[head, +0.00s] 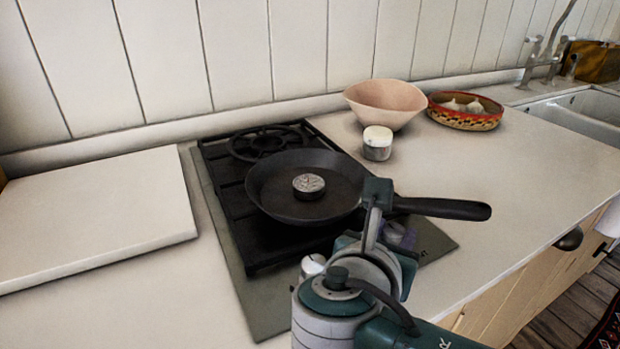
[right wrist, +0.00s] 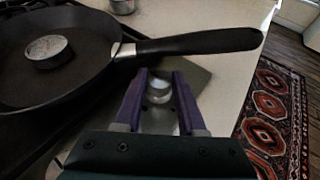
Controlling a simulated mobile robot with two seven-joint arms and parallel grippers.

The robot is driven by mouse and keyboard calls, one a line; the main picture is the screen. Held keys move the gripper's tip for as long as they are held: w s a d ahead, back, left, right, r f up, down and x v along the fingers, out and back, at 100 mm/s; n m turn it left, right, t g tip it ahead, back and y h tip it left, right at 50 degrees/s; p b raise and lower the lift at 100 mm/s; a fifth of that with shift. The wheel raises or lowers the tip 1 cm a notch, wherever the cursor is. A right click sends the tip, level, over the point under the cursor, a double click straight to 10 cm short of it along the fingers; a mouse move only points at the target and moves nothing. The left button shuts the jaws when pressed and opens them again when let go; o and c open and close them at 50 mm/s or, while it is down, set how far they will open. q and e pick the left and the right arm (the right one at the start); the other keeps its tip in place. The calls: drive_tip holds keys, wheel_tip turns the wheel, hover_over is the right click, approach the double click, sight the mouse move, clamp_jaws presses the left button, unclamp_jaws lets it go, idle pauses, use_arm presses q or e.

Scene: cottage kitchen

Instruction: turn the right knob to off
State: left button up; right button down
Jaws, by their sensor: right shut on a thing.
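The right knob (right wrist: 159,88) is a small pale metal knob at the front of the hob. In the right wrist view it shows between the two purple fingers of my right gripper (right wrist: 160,76), which is shut on it. In the head view my right gripper (head: 398,236) is over the hob's front right, and its own body hides the knob. Another silver knob (head: 312,265) shows further left on the hob's front strip (head: 265,308), partly behind my arm. I cannot read the right knob's setting. My left gripper is out of view.
A black frying pan (head: 265,183) holding a round tin (head: 309,184) sits on the hob, its handle (head: 445,208) reaching right just beyond my gripper. A white jar (head: 377,146), pink bowl (head: 384,102) and garlic basket (head: 465,120) stand behind. The right counter is clear.

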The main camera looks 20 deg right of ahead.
drive_tip(key=c, duration=0.5)
unclamp_jaws()
drive_tip(key=p+v, duration=0.1)
drive_tip(key=v, duration=0.9)
drive_tip(key=shift+p, duration=0.4)
